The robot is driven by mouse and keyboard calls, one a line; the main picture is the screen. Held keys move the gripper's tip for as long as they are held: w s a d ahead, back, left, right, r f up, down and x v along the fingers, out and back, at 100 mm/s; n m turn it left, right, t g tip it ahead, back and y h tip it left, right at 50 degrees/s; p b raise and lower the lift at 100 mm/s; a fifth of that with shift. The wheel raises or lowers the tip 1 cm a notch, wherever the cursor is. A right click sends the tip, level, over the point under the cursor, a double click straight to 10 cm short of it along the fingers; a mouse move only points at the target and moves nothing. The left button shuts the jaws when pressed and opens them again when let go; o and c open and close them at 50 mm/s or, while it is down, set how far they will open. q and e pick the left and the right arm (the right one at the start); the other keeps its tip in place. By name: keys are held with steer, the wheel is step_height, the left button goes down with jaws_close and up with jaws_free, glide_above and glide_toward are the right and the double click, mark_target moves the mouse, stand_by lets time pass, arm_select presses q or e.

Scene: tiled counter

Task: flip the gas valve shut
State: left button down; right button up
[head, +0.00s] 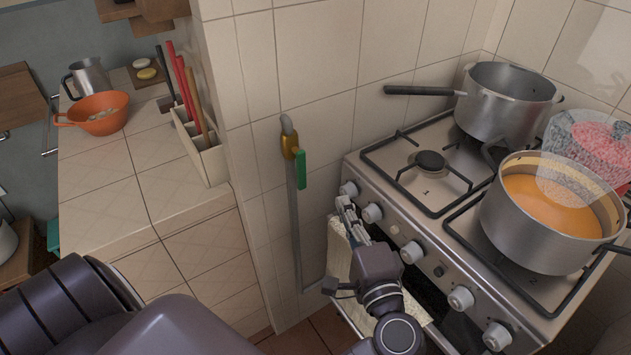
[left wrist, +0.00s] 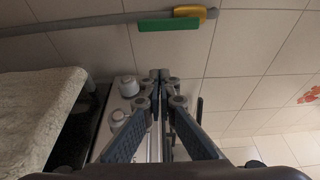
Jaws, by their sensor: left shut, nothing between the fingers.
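The gas valve has a brass body (head: 289,146) on a grey pipe (head: 295,225) that runs down the tiled wall. Its green handle (head: 301,169) points down, parallel to the pipe and just right of it. In the left wrist view the green handle (left wrist: 168,25) and the brass body (left wrist: 195,12) show at the top, beyond the fingertips. My left gripper (head: 346,207) is shut and empty, below and to the right of the handle, by the stove's front left corner. It also shows in the left wrist view (left wrist: 159,75), apart from the handle. My right gripper is not in view.
The stove (head: 400,215) with its knobs (head: 372,212) is close beside my left gripper. A pale towel (head: 343,262) hangs at its front. A grey pot (head: 507,105) and a pot of orange food (head: 545,210) stand on it. A utensil holder (head: 207,160) is left of the wall edge.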

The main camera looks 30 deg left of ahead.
mark_target(301, 171)
arm_select(q)
steer(key=w+a+p, duration=0.1)
steer(key=w+a, duration=0.2)
steer(key=a, duration=0.6)
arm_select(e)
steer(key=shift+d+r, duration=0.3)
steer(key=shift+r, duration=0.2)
arm_select(q)
steer(key=shift+f, duration=0.1)
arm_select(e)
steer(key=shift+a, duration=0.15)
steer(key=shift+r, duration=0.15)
